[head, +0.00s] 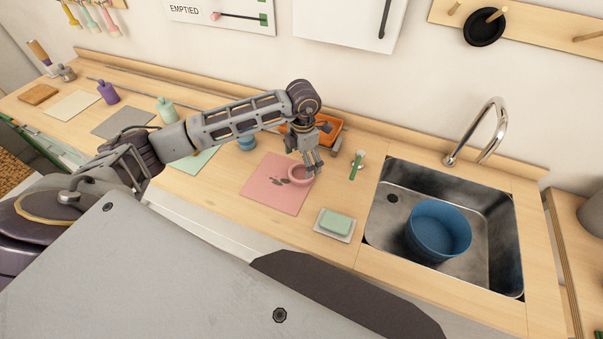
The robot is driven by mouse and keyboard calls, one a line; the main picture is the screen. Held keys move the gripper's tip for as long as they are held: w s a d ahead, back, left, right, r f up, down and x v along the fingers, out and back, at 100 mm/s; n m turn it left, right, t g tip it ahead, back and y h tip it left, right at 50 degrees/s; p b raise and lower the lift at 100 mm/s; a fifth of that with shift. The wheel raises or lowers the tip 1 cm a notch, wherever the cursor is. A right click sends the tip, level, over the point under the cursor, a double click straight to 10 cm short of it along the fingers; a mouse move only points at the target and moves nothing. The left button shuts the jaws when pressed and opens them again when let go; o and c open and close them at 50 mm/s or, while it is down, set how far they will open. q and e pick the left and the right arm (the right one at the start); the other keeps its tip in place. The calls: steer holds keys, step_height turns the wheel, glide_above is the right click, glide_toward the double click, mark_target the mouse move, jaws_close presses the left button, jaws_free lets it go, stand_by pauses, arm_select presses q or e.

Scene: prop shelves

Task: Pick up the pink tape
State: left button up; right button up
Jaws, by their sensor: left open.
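The pink tape (293,178) is a small ring lying at the upper right corner of a pink mat (268,195) on the wooden counter. My left arm comes in from the left, and my left gripper (314,168) points down at the right side of the tape. Its jaws are open. The fingertips overlap the tape's right rim in this view; I cannot tell whether they touch it. Part of the tape's far right side is hidden by the fingers. My right gripper is not in view.
An orange tray (331,134) stands behind the gripper. A green-handled brush (357,165) and a green sponge on a white dish (347,236) lie to the right. Further right is a sink (397,172) with a blue basin (438,236). Bottles stand at left.

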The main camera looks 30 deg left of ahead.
mark_target(302, 175)
arm_select(q)
steer(key=shift+w+a+f+p, duration=0.15)
steer(key=shift+f+p, duration=0.4)
steer(key=shift+f, duration=2)
steer(key=shift+c, duration=0.3)
steer(key=c, duration=1.1)
steer(key=shift+o, duration=0.2)
steer(key=shift+r, duration=0.1)
step_height(302, 175, up, 10)
steer(key=b, duration=0.1)
steer(key=shift+w, duration=0.1)
